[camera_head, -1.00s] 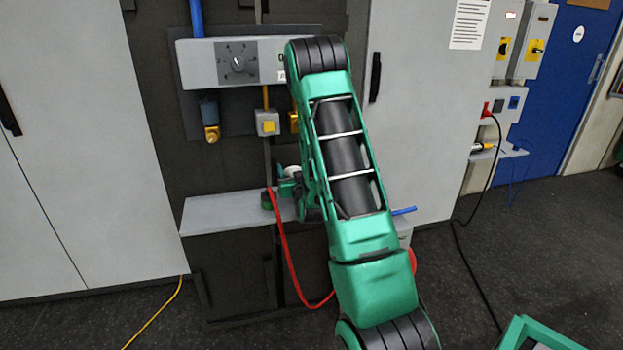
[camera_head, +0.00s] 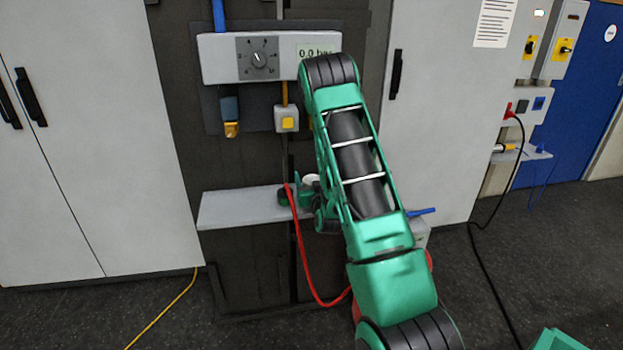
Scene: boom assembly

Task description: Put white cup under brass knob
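A brass-yellow knob or tap end (camera_head: 232,129) hangs below a blue fitting on the wall panel, left of my arm. A second brass-coloured part (camera_head: 309,122) is mostly hidden behind my arm. A small white rounded thing (camera_head: 309,179), perhaps the white cup, shows just above my gripper, mostly hidden. My gripper (camera_head: 296,194) is at the end of my green arm, over or in front of the grey shelf (camera_head: 236,210), right of and below the knob. The fingers are too small and covered to tell whether they are open or hold the white thing.
A grey control box (camera_head: 219,60) with a dial and a "0.0 bar" display is above the knob. A yellow-buttoned box (camera_head: 286,120) is beside the knob. A red hose (camera_head: 306,262) loops down from near the gripper. The shelf's left part is clear.

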